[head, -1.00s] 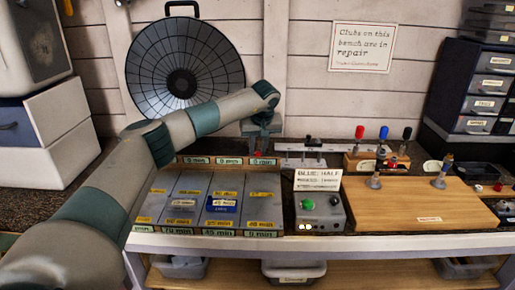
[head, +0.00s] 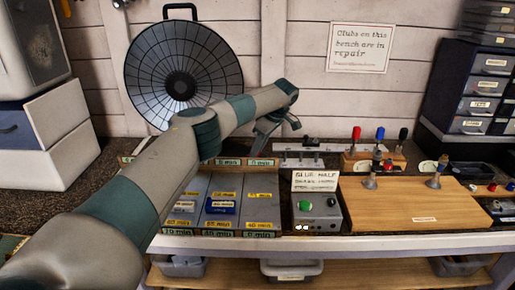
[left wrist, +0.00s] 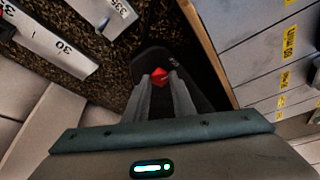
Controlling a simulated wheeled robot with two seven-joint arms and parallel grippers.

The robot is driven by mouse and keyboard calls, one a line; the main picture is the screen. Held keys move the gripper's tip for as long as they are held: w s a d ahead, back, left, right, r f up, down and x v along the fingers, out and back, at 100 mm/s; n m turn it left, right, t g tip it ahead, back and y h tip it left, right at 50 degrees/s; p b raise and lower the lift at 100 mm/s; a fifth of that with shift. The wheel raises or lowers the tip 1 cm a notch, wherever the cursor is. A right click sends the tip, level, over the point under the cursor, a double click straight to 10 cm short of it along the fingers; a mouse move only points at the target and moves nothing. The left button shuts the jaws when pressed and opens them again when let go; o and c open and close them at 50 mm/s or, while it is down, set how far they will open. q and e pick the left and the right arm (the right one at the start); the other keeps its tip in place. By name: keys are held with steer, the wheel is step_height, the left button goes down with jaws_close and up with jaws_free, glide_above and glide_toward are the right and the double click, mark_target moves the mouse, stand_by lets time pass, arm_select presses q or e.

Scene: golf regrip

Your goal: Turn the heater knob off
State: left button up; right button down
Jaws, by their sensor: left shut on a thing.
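A grey control box (head: 318,213) stands at the middle of the bench front. It has a green button or lamp (head: 304,206) and a small dark knob (head: 331,202) on top; the knob's setting is too small to read. Small lights (head: 302,228) glow on its front. My left gripper (head: 264,148) is behind and left of the box, apart from it, above the back of the bench. In the left wrist view its fingers (left wrist: 166,84) are shut on a small red piece (left wrist: 160,74), with a dark rounded shape behind it. My right gripper is not in view.
A white card (head: 316,181) stands behind the box. Grey labelled bins (head: 225,185) lie to its left and a wooden board (head: 420,205) to its right. A ruler (left wrist: 55,42) lies near my left gripper.

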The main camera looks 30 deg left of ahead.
arm_select(q)
steer(key=shift+r+n, duration=0.1)
steer(key=shift+n, duration=0.4)
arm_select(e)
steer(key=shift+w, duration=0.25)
arm_select(q)
steer(key=shift+w+g, duration=0.1)
steer(key=shift+g, duration=0.2)
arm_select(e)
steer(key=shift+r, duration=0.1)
arm_select(q)
steer(key=o, duration=1)
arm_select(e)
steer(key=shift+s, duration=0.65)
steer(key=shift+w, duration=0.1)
